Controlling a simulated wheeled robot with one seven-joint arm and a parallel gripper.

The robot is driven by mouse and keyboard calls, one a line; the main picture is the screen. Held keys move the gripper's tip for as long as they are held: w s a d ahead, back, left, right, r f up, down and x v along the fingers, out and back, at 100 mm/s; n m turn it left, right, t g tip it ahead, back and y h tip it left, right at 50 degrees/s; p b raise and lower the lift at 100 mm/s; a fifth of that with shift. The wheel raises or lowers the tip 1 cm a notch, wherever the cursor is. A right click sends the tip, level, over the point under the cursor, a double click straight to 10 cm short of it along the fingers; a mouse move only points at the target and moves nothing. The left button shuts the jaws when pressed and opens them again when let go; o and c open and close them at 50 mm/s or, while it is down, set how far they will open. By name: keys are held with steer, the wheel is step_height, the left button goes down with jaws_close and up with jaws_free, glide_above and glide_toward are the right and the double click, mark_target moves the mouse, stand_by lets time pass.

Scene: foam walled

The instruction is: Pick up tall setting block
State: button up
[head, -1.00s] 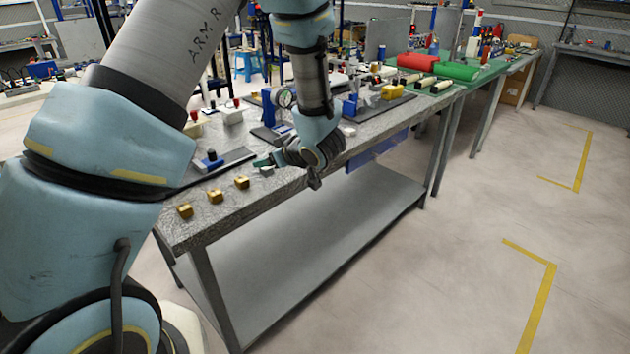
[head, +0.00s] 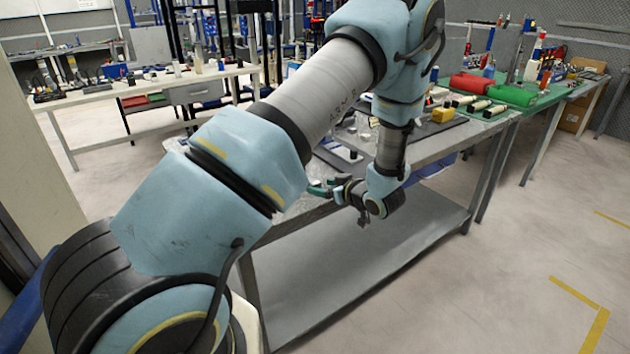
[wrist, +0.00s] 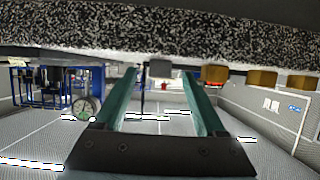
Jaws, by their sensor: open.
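The wrist view is upside down, with the speckled table top along its upper edge. A small grey block (wrist: 160,68) stands at the table edge, between the two green fingers in the picture. A brass block (wrist: 214,75) sits to its right, with two more brass blocks (wrist: 262,78) (wrist: 300,83) beyond. I cannot tell for certain which is the tall setting block. My gripper (wrist: 158,78) is open, with nothing held. In the head view my gripper (head: 318,187) is level with the table's front edge; my arm hides the blocks there.
The grey metal workbench (head: 437,148) has a lower shelf (head: 340,265). A yellow block (head: 442,115), red roll (head: 471,83) and green roll (head: 512,95) lie farther along. A dial gauge (wrist: 86,107) shows in the wrist view. The floor at right is clear.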

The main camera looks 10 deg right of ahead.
steer(key=shift+x, duration=0.95)
jaws_close()
